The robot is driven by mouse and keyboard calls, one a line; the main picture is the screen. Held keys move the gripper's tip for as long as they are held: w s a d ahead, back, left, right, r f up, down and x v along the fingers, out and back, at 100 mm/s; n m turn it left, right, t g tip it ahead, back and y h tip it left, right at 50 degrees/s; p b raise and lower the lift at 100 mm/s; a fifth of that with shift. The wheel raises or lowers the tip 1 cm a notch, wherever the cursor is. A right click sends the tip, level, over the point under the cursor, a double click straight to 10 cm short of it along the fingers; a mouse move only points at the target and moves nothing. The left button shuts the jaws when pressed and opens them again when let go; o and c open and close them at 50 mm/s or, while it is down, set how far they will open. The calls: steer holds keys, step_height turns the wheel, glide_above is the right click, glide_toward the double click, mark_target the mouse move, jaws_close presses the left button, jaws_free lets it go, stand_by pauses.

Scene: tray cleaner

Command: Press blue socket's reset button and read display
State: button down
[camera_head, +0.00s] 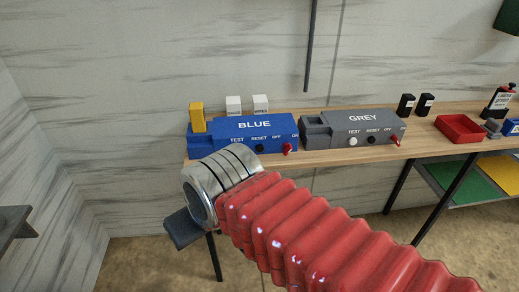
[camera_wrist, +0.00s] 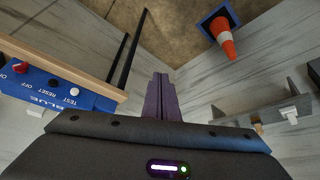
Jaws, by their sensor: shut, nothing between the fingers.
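The blue socket (camera_head: 225,128) sits at the left end of the wooden bench in the head view, with a yellow block (camera_head: 197,115) standing in its left end. Its dark reset button (camera_head: 259,149) is on the front beside a red switch (camera_head: 288,149). My cuff hides the test button there. In the wrist view the blue socket (camera_wrist: 30,92) is upside down at left, showing a white test button (camera_wrist: 75,91), the dark reset button (camera_wrist: 53,82) and the red switch (camera_wrist: 20,67). My gripper (camera_wrist: 160,76) is shut and empty, apart from the socket. I see no readable display.
A grey socket (camera_head: 318,128) stands right of the blue one, and a red tray (camera_head: 460,128) is farther right. White blocks (camera_head: 234,104) stand behind the blue socket. The wrist view shows an orange cone (camera_wrist: 223,37) and a shelf at right (camera_wrist: 262,118).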

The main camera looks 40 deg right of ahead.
mark_target(260, 148)
steer(key=w+d+f+m+t+y, duration=0.1)
steer(key=w+d+f+m+y, duration=0.25)
steer(key=m, duration=0.65)
steer(key=w+d+f+m+y, duration=0.2)
steer(key=w+f+m, duration=0.25)
steer(key=m, duration=0.45)
steer(key=w+d+f+m+t+h, duration=0.1)
steer(key=d+f+m+t+h, duration=0.1)
steer(key=d+m, duration=0.7)
steer(key=w+d+f+m+t+h, duration=0.1)
steer(key=d+f+m+t+h, duration=0.1)
steer(key=d+m, duration=0.8)
steer(key=d+t+h, duration=0.1)
steer(key=d, duration=0.3)
steer(key=shift+w+d+t, duration=0.15)
steer(key=shift+w+t, duration=0.15)
steer(key=shift+t, duration=0.1)
steer(key=shift+w, duration=0.1)
steer(key=shift+w+d, duration=0.8)
steer(key=shift+w, duration=0.4)
steer(key=shift+w+d, duration=0.85)
steer(key=shift+w, duration=0.35)
steer(key=shift+w+d, duration=0.8)
steer(key=shift+w, duration=0.4)
